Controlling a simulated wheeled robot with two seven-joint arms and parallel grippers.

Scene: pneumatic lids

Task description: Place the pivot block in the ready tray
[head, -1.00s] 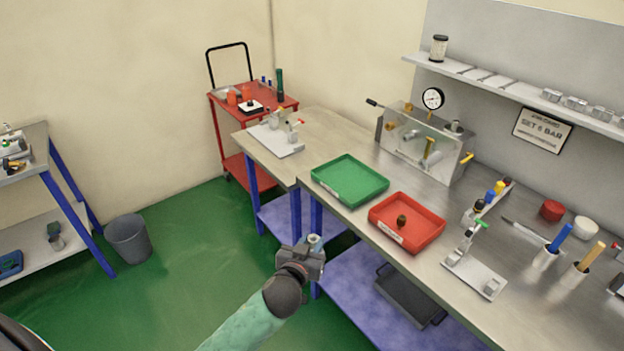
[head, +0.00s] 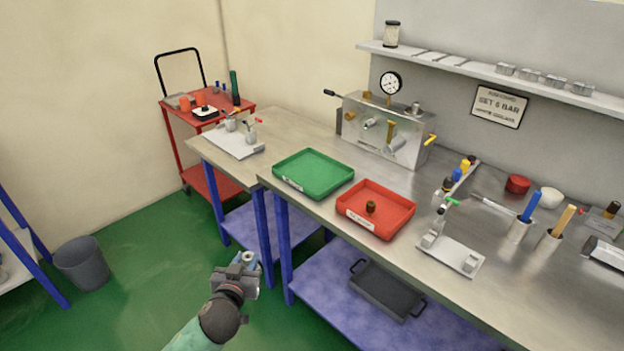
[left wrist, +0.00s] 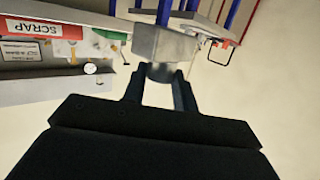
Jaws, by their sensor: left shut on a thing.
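My left gripper (head: 238,280) is shut on a grey metal block, the pivot block (head: 247,259), in the lower middle of the head view. It holds the block over the floor, in front of and apart from the bench. In the left wrist view the block (left wrist: 160,42) sits between the dark fingers, with a rounded part facing the camera. The green tray (head: 283,182), which I take as the ready tray, lies on the bench's left end and looks empty. Its label is too small to read. My right gripper is not in view.
A red tray (head: 402,232) beside the green one holds a small dark brass part (head: 371,207). A metal fixture (head: 448,252) stands to its right and a valve box (head: 372,128) behind. A side table (head: 205,150) adjoins at left. A bin (head: 82,268) stands on open floor.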

